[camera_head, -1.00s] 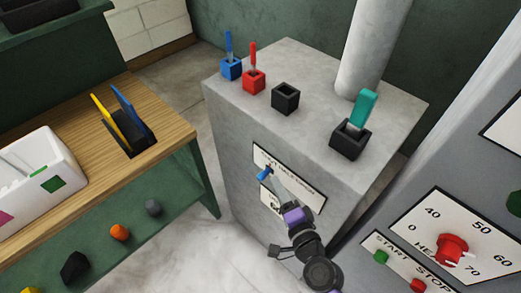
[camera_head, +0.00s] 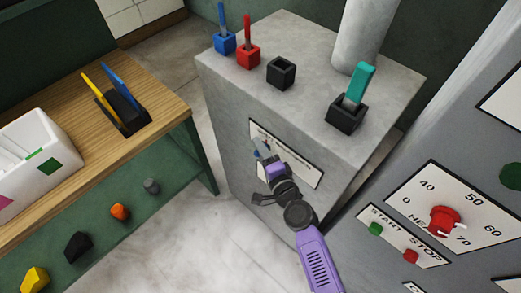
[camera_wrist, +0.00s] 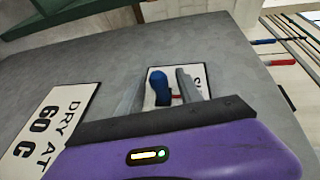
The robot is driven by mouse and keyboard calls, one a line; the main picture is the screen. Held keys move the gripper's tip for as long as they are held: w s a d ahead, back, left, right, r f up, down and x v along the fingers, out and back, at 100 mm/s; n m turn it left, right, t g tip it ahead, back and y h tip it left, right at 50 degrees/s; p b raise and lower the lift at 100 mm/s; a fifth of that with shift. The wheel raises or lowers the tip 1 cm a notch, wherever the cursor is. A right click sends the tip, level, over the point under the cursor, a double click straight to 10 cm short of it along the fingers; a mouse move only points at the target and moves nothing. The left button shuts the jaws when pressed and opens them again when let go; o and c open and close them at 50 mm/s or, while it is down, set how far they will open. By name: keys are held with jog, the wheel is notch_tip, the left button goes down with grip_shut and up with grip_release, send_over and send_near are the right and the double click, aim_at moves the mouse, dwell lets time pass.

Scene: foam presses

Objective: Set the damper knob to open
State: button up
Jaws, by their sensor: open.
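The damper knob is blue (camera_wrist: 157,78) and stands out from a white label on the front of the grey cabinet, seen in the wrist view between my fingers. A small red mark shows beside it; which setting it points to is unclear. My gripper (camera_wrist: 158,88) is open, with one finger on each side of the knob; I cannot tell whether they touch it. In the head view my gripper (camera_head: 262,150) is at the label panel (camera_head: 305,170), and covers the knob and part of the lettering.
The grey cabinet (camera_head: 225,120) carries blue, red and black holders and a teal-handled tool (camera_head: 358,85) on top. A grey machine with a red heat knob (camera_head: 443,220) stands close on the right. A wooden bench (camera_head: 165,95) is on the left.

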grip_shut()
dwell(1.4)
